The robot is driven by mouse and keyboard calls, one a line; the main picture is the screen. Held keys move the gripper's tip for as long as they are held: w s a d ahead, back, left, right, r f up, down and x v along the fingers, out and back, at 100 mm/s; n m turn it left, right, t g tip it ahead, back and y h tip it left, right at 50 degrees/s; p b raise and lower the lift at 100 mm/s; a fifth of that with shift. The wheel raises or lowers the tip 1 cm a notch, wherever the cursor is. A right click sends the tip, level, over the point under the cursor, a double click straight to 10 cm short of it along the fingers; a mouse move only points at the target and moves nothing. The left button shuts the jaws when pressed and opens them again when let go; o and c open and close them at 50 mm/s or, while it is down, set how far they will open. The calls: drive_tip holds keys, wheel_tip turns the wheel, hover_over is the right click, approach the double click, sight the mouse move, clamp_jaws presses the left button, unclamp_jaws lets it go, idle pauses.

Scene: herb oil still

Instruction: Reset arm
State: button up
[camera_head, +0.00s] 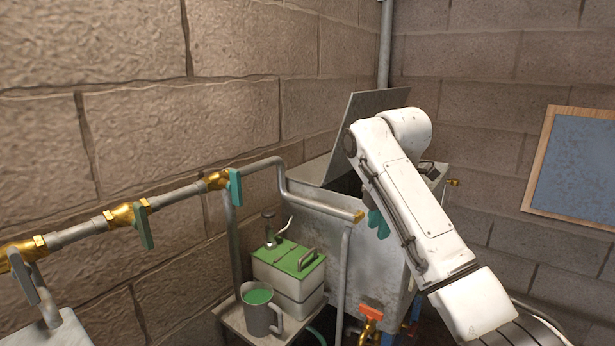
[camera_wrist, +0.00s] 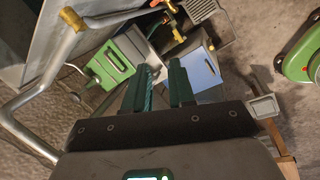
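My arm reaches over the right side of the grey metal tank (camera_head: 318,222) in the head view. The green fingers of my gripper (camera_head: 378,222) show partly behind the arm, in front of the tank. In the wrist view my gripper (camera_wrist: 161,80) has its two green fingers apart, with nothing seen between them. The tank's lid (camera_head: 362,125) stands raised. Much of the tank's right side is hidden by my arm.
Pipes with brass valves (camera_head: 128,213) run along the left wall. A green-topped box (camera_head: 290,270) and a grey mug (camera_head: 261,312) stand on a small table. An orange-handled valve (camera_head: 371,314) sits low. The wrist view shows a green round object (camera_wrist: 300,52) at right.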

drive_tip(key=s+f+m+y+b, duration=0.1)
drive_tip(key=s+f+m, duration=0.2)
drive_tip(key=s+f, duration=0.5)
drive_tip(key=s+d+f+m+g, duration=0.1)
drive_tip(key=s+f+m, duration=0.3)
drive_tip(key=f, duration=0.8)
drive_tip(key=s+f+m+y+b, duration=0.1)
drive_tip(key=s+f+m, duration=0.2)
drive_tip(key=s+f, duration=0.5)
drive_tip(key=s+d+f+m, duration=0.3)
drive_tip(key=s+f+m, duration=0.1)
drive_tip(key=s, duration=0.6)
drive_tip(key=s+d+f+m+h+b, duration=0.1)
drive_tip(key=s+d+f+m, duration=0.2)
drive_tip(key=s, duration=0.7)
drive_tip(key=s+d+f+m+g+h, duration=0.1)
drive_tip(key=s+d+f+m, duration=0.3)
drive_tip(key=s, duration=0.7)
drive_tip(key=d+m, duration=0.1)
drive_tip(key=m, duration=0.1)
drive_tip(key=shift+d+f+m, duration=0.25)
drive_tip(key=shift+f+m, duration=0.05)
drive_tip(key=shift+m, duration=0.1)
drive_tip(key=shift+w, duration=0.1)
